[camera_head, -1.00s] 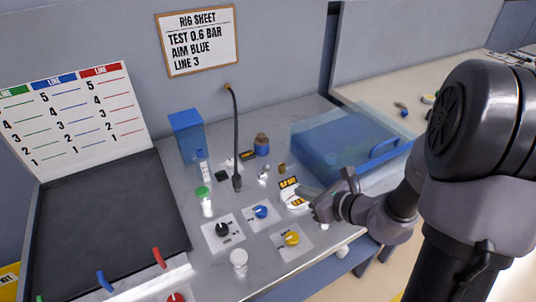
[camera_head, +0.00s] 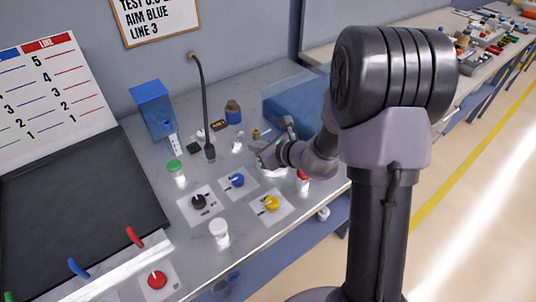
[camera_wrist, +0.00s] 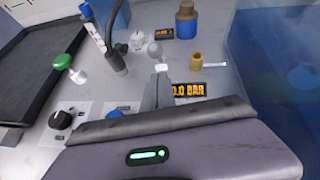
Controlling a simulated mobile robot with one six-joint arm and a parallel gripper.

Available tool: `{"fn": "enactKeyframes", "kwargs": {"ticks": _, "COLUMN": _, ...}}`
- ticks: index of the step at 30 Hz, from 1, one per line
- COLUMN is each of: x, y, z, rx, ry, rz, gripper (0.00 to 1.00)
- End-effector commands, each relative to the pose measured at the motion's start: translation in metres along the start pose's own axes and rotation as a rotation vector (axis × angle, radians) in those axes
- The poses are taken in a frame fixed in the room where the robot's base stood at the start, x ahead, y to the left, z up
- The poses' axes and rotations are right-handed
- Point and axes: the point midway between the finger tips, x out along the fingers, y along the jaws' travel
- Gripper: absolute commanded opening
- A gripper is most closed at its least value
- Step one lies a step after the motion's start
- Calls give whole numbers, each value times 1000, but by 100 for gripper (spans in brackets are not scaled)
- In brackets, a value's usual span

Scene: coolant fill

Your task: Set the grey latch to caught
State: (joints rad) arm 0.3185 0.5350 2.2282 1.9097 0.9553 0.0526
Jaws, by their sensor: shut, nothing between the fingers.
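My gripper (camera_head: 260,157) is shut and empty, above the back right part of the bench. In the wrist view its fingers (camera_wrist: 160,78) point toward a small grey ball-topped piece on a white base (camera_wrist: 155,49), with a visible gap. This piece may be the grey latch; I cannot tell for sure, nor read its setting. It shows small and pale in the head view (camera_head: 238,141). The 0.0 BAR display (camera_wrist: 188,90) lies just right of the fingers. A brass cylinder (camera_wrist: 196,61) with a thin rod stands to the right of the grey piece.
A black hose (camera_wrist: 117,62) hangs left of the fingers. A translucent blue box (camera_head: 292,98) is at the right. Black (camera_head: 198,202), blue (camera_head: 237,180) and yellow (camera_head: 271,203) knobs lie in front.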

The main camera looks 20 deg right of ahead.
Motion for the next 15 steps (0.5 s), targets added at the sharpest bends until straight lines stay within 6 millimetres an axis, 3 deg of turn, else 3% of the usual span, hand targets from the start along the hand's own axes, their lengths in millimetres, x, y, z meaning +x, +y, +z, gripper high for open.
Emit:
{"fn": "enactKeyframes", "kwargs": {"ticks": 6, "x": 16, "y": 0, "z": 17, "rx": -1, "ry": 0, "rz": 0, "gripper": 0}}
{"fn": "enactKeyframes", "kwargs": {"ticks": 15, "x": 17, "y": 0, "z": 20, "rx": 1, "ry": 0, "rz": 0, "gripper": 0}}
